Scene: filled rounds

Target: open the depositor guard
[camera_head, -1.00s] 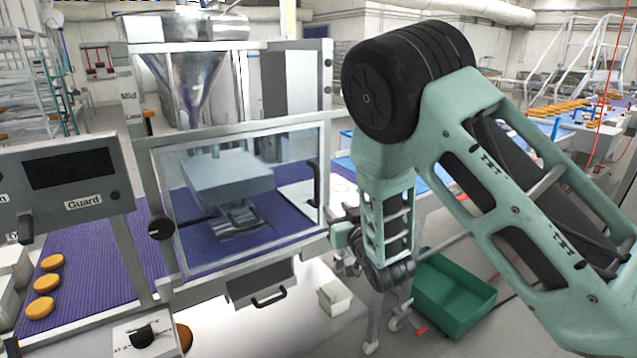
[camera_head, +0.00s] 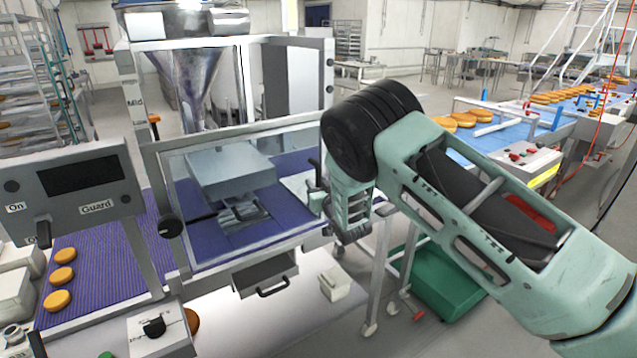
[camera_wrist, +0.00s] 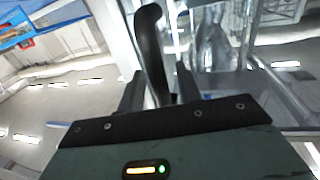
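The depositor guard is a clear panel in a grey metal frame (camera_head: 165,160) on the front of the depositor. It looks closed. Its black upright handle (camera_head: 314,172) is at the panel's right edge. The handle also shows large in the wrist view (camera_wrist: 150,50), rising between the two dark fingers of my gripper (camera_wrist: 160,92). The fingers look open, one on each side of the handle; I cannot tell whether they touch it. In the head view my gripper (camera_head: 318,198) is at the handle, partly hidden by my wrist.
A control box labelled Guard (camera_head: 75,190) stands left of the panel. A purple belt (camera_head: 100,260) with orange rounds runs through the machine. A black drawer-like handle (camera_head: 272,290) is below the guard. A green crate (camera_head: 440,285) is on the floor to the right.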

